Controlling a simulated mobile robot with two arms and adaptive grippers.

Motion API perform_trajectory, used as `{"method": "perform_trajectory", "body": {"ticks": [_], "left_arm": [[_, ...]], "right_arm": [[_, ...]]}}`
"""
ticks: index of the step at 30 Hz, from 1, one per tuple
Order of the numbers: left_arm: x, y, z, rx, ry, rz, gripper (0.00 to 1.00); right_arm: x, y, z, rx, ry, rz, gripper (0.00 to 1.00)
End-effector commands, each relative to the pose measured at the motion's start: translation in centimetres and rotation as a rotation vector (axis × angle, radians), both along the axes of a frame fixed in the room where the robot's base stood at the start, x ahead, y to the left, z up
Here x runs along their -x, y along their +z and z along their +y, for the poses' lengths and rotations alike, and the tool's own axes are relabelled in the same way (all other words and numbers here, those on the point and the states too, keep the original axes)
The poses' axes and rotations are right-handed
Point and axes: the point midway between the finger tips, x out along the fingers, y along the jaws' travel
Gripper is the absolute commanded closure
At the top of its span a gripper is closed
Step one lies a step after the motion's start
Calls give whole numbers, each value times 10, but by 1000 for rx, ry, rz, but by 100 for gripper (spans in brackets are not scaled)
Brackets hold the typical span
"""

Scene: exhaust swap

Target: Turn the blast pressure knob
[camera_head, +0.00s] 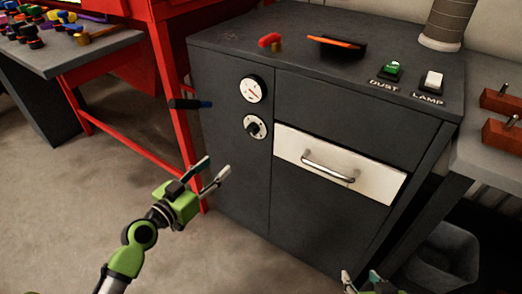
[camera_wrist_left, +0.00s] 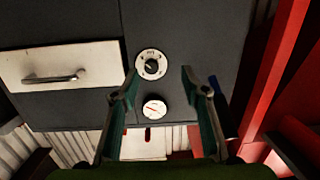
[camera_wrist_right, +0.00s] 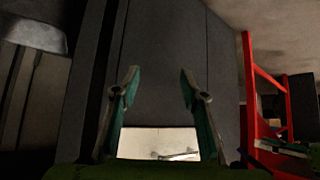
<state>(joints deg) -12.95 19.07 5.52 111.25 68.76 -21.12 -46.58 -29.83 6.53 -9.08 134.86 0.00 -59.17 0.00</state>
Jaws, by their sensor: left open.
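The blast pressure knob (camera_head: 255,127) is black on a round white dial plate, on the dark cabinet's front below a gauge (camera_head: 250,89) with a red needle. My left gripper (camera_head: 218,164) is open and empty, below and left of the knob, apart from it. In the left wrist view, turned over, the knob (camera_wrist_left: 151,66) appears between the fingertips (camera_wrist_left: 159,72), with the gauge (camera_wrist_left: 154,108) lower down. My right gripper (camera_head: 360,275) is at the bottom edge of the head view. The right wrist view shows it open and empty (camera_wrist_right: 159,72), facing the cabinet's plain dark surface.
The cabinet (camera_head: 232,175) has a white drawer front (camera_head: 290,147) with a metal handle (camera_head: 328,168) right of the knob. A dark rod with a blue end (camera_head: 190,104) sticks out at its left side. A red frame (camera_head: 165,60) stands left. A bin (camera_head: 448,255) stands lower right.

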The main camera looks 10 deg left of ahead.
Motion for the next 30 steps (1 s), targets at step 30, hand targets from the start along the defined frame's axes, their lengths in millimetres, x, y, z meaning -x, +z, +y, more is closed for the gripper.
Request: {"method": "perform_trajectory", "body": {"ticks": [30], "left_arm": [[-115,30,-53,4,-39,-95,58]], "right_arm": [[36,-4,-12,28,-12,121,60]]}}
